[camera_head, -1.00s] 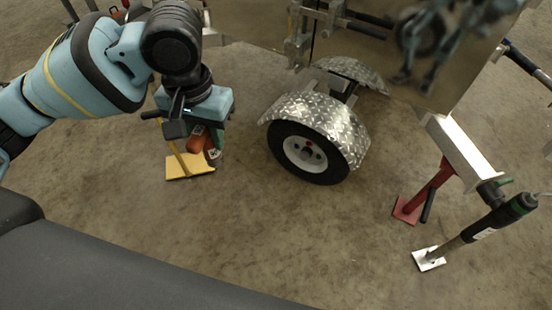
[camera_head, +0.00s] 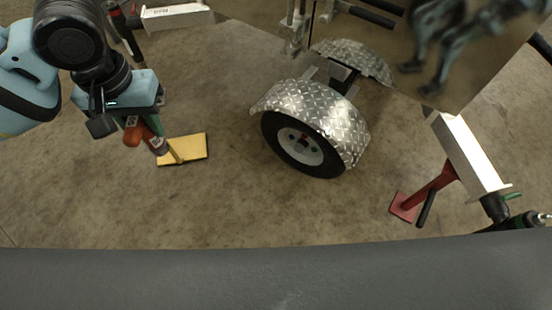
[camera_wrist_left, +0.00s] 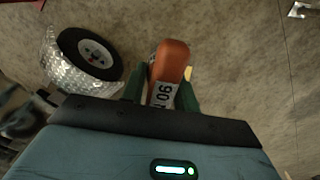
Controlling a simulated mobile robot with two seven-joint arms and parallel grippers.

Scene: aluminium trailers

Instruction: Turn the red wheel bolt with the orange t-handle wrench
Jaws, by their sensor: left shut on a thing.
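My left gripper (camera_head: 143,128) is at the left of the head view, shut on the orange t-handle wrench (camera_head: 131,136). The rest of the wrench is mostly hidden. The trailer wheel (camera_head: 302,146) has a black tyre and a white rim. The red wheel bolt (camera_head: 304,136) shows on the rim, to the right of and apart from the wrench. The wheel also shows in the left wrist view (camera_wrist_left: 91,54), at upper left. My right gripper is not in view.
A diamond-plate fender (camera_head: 320,112) covers the top of the wheel. A yellow foot plate (camera_head: 190,149) stands on the floor between gripper and wheel. A red stand (camera_head: 425,190) is at the right. Bare floor lies between the yellow plate and the wheel.

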